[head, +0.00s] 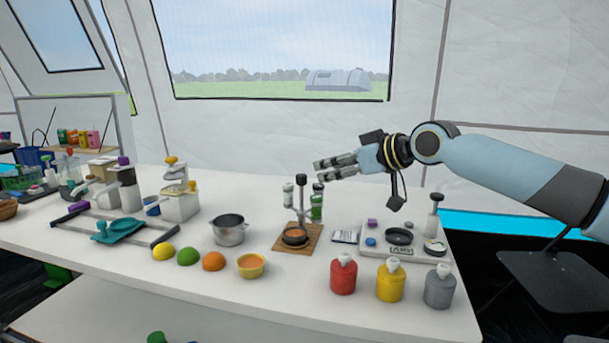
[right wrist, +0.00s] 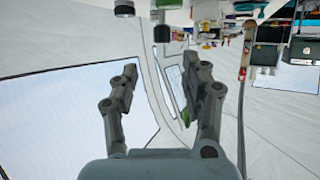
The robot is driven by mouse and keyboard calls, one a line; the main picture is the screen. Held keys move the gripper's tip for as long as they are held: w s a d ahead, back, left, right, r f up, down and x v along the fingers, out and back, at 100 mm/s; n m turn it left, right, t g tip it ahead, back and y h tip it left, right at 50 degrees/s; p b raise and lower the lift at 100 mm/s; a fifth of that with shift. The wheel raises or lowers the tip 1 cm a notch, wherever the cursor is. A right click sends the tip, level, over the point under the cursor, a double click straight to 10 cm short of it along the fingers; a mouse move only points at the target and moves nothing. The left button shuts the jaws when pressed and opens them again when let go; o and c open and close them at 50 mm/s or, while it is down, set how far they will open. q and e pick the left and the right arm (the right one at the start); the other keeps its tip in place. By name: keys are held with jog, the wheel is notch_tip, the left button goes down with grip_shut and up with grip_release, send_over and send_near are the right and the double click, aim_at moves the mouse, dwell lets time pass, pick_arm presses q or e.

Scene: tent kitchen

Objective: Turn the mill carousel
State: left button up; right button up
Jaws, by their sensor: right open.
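The mill carousel (head: 302,206) appears to be the dark upright post with a knob, near the middle of the table. A pale mill (head: 288,195) and a green mill (head: 316,209) stand close around the post. I cannot tell how they are attached. My right gripper (head: 317,170) is open and empty, its fingers pointing left, just above the carousel's top right. In the right wrist view the open fingers (right wrist: 168,74) have nothing between them, and dark and green mill parts (right wrist: 162,32) show beyond the tips, at the top. My left gripper is not in view.
A wooden board (head: 283,246) with a dark dish lies at the post's foot. A steel pot (head: 229,230) stands left of it. Red (head: 343,277), yellow (head: 390,283) and grey (head: 439,289) bottles stand at front right. A pale tray (head: 369,247) lies right.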

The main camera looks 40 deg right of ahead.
aim_at(302, 175)
jog(key=b+x, duration=0.2)
jog(key=x, duration=0.8)
jog(key=shift+a+f, duration=0.1)
jog(key=shift+f, duration=0.05)
grip_shut()
